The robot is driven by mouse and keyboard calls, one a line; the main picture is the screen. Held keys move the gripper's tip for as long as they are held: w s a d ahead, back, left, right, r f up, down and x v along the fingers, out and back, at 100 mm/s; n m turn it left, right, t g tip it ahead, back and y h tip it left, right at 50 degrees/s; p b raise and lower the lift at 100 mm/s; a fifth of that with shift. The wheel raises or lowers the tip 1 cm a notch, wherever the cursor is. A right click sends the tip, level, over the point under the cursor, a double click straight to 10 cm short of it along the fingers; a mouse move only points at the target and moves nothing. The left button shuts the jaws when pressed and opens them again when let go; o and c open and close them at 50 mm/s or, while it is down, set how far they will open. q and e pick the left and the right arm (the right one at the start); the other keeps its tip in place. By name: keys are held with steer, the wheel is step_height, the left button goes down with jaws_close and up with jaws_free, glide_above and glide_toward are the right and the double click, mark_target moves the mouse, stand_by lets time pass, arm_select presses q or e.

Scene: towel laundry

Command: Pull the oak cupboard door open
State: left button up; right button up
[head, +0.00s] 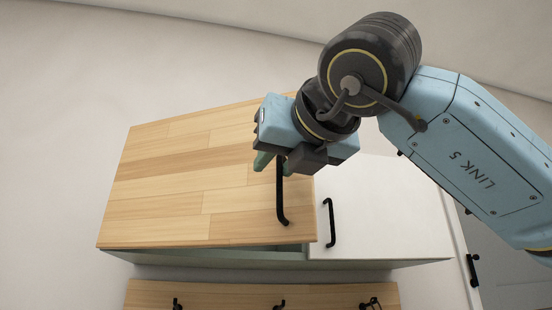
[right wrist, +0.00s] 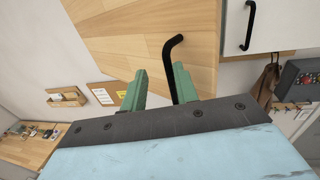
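The oak cupboard door (head: 165,190) is plank-patterned and stands a little ajar. A narrow gap shows along its lower edge. Its black bar handle (head: 281,195) is near its right edge; the upper end is hidden by my right gripper in the head view. My right gripper (head: 272,163) is at the handle. In the right wrist view its two green fingers (right wrist: 157,88) are apart, with the handle (right wrist: 170,60) between them, close to or touching the right finger and clear of the left one. My left gripper is not in view.
A white cupboard door (head: 375,215) with its own black handle (head: 330,222) is right of the oak door. A wooden rail with black hooks (head: 225,295) is below. The right wrist view shows a hanging brown bag (right wrist: 268,83) and a wooden worktop (right wrist: 25,150).

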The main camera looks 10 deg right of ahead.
steer(key=a+b+v, duration=0.1)
steer(key=b+v, duration=0.4)
steer(key=v, duration=1)
steer(key=shift+s+a, duration=0.2)
steer(key=shift+s, duration=0.2)
stand_by(0.7)
steer(key=shift+b, duration=0.3)
